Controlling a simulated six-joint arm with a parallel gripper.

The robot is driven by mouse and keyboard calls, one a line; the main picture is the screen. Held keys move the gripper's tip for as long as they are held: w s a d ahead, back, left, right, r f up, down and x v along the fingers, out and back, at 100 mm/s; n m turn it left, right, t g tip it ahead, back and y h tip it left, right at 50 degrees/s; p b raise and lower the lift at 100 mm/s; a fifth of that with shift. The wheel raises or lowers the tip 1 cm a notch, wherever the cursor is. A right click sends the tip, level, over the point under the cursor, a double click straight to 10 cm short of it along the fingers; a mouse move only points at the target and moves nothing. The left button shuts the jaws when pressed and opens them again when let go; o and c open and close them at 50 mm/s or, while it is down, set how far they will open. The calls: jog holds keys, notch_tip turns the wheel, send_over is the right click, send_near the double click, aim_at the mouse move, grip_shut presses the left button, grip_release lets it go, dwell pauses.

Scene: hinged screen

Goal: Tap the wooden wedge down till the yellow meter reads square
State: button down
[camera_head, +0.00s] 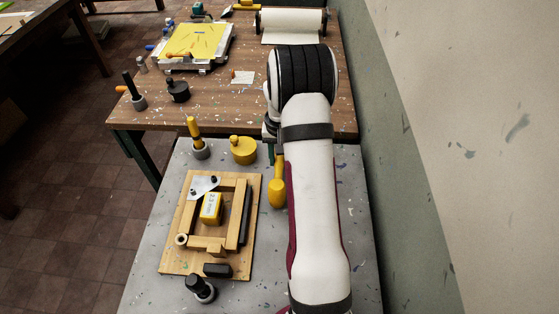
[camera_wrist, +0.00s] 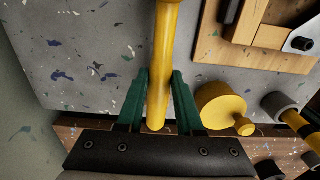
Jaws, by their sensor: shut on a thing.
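My gripper (camera_wrist: 160,78) has its green fingers on either side of a yellow handled tool (camera_wrist: 164,35) and is shut on it. In the head view the tool's thick yellow end (camera_head: 277,193) hangs right of the wooden board (camera_head: 171,255). My arm hides most of the gripper there. The yellow meter (camera_head: 211,208) lies inside a wooden frame (camera_head: 244,195) on the board; its reading is too small to tell. A small wooden block (camera_head: 217,251) at the frame's near side may be the wedge; I cannot be sure. The tool is apart from the frame.
A yellow round pot (camera_head: 243,150) and a yellow-handled tool in a grey cup (camera_head: 200,147) stand behind the board. A black block (camera_head: 217,270) and a black-knobbed piece (camera_head: 200,289) are at the near side. A green-grey wall (camera_head: 400,200) runs along the right.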

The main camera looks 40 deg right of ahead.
jog(key=shift+r, duration=2.8)
jog(key=shift+a, duration=0.1)
jog(key=a+r+n, duration=0.1)
jog(key=a+r, duration=0.3)
jog(key=a, duration=0.3)
jog(key=a+r+n, duration=0.2)
jog(key=a+r, duration=0.2)
jog(key=a, duration=0.4)
jog(key=s+a+r+n, duration=0.1)
jog(key=a+r, duration=0.4)
jog(key=a, duration=0.3)
jog(key=shift+a+n, duration=0.2)
jog(key=shift+n, duration=0.1)
jog(key=shift+s+r, duration=0.1)
jog(key=shift+f, duration=2.05)
